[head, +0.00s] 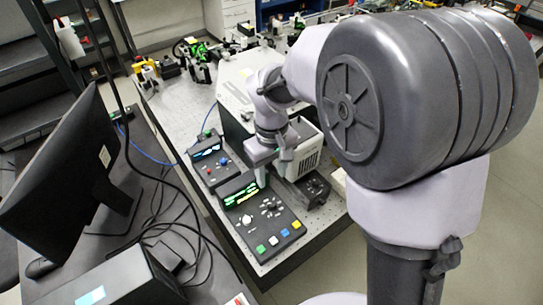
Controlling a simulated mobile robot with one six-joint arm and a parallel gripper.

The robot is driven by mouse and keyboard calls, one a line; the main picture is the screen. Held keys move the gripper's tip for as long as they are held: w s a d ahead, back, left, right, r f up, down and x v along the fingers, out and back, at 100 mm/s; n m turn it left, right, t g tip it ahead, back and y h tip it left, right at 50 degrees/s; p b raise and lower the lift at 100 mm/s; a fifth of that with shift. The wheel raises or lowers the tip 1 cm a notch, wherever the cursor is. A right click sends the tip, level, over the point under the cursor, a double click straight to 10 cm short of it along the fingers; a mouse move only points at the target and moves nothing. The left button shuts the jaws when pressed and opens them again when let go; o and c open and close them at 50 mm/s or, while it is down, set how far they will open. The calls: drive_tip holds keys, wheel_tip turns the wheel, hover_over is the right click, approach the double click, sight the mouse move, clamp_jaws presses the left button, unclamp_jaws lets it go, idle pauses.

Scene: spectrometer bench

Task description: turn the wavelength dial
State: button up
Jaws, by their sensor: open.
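A dark control box (262,240) with a lit green display (240,192) sits near the front end of the optical bench. A pale round knob (246,219) stands on its left part, and smaller dark and light controls (269,206) are to the right of it. I cannot read which one is the wavelength dial. My gripper (272,177) points down just behind and above the box, to the right of the display. Its jaws are open, with nothing visible between them. The exact gap to the controls is hard to judge.
A second control box (210,158) with a blue display stands behind and to the left. A large pale instrument housing (236,92) is behind my gripper. A small dark unit (316,188) sits to the right. Monitor (62,190) and loose cables (175,215) are at left.

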wheel_tip(320, 180, up, 4)
drive_tip(key=shift+r+p, duration=0.2)
drive_tip(key=shift+p, duration=0.15)
drive_tip(key=s+d+m+t+y+b, duration=0.1)
drive_tip(key=s+d+m+t+b, duration=0.2)
drive_tip(key=s, duration=0.6)
drive_tip(key=s+d+m+t+y+b, duration=0.1)
drive_tip(key=s+d+m+t+b, duration=0.1)
drive_tip(key=s+d+m+b, duration=0.3)
drive_tip(key=s+m+b, duration=0.2)
drive_tip(key=s, duration=0.2)
drive_tip(key=shift+d+r+m+t, duration=0.2)
drive_tip(key=shift+r+m+t, duration=0.1)
drive_tip(key=shift+r+t, duration=0.1)
